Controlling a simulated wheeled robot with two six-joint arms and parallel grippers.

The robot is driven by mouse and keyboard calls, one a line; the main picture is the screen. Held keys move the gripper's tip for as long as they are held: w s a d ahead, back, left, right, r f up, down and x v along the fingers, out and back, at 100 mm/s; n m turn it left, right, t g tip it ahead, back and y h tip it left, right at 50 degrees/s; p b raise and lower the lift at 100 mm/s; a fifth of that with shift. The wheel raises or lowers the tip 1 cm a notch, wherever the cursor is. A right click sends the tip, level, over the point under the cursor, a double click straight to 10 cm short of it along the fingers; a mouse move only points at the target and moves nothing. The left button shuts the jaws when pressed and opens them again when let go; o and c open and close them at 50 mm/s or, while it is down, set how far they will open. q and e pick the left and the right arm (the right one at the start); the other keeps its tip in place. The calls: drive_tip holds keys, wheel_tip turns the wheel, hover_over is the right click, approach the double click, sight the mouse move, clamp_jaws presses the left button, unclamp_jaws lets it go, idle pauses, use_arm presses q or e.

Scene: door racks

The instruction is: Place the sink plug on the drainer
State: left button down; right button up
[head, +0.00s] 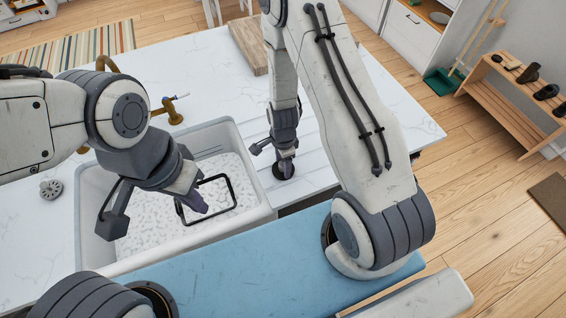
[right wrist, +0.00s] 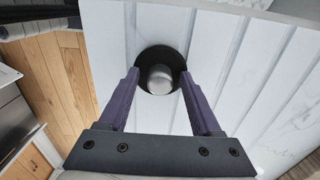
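The sink plug (right wrist: 160,78), a black disc with a pale metallic knob, lies on the white ridged drainer (right wrist: 255,75) in the right wrist view. In the head view the plug (head: 284,171) shows partly beneath my right gripper (head: 272,155). The right gripper's purple fingers (right wrist: 160,100) stand apart on either side of the knob, with visible gaps. The drainer (head: 311,160) is right of the sink in the head view. My left gripper (head: 153,210) is open over the sink, with no object seen between its fingers.
The white sink (head: 265,208) holds white foam and a black rectangular wire frame (head: 235,190) close to my left fingertip. A brass tap (head: 170,113) stands behind. A wooden board (head: 247,45) and a round grey strainer (head: 50,188) lie on the counter.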

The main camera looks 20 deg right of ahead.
wheel_tip(320, 180, up, 8)
drive_tip(key=p, duration=0.7)
drive_tip(key=shift+p, duration=0.4)
drive_tip(key=shift+r, duration=0.8)
drive_tip(key=s+a+r+n+b, duration=0.1)
drive_tip(key=s+a+r+n, duration=0.2)
drive_tip(key=a+r+n, duration=0.45)
drive_tip(key=s+a+r+n, duration=0.2)
drive_tip(key=r+n, duration=0.2)
drive_tip(key=r, duration=0.6)
drive_tip(key=s+a+r+n, duration=0.1)
drive_tip(key=s+r+n, duration=0.3)
drive_tip(key=s+n, duration=0.2)
drive_tip(key=s+a+r+n+y, duration=0.1)
drive_tip(key=s+a+r+n, duration=0.1)
drive_tip(key=s+r+n, duration=0.3)
drive_tip(key=shift+s+n, duration=1.1)
drive_tip(key=shift+n, duration=0.15)
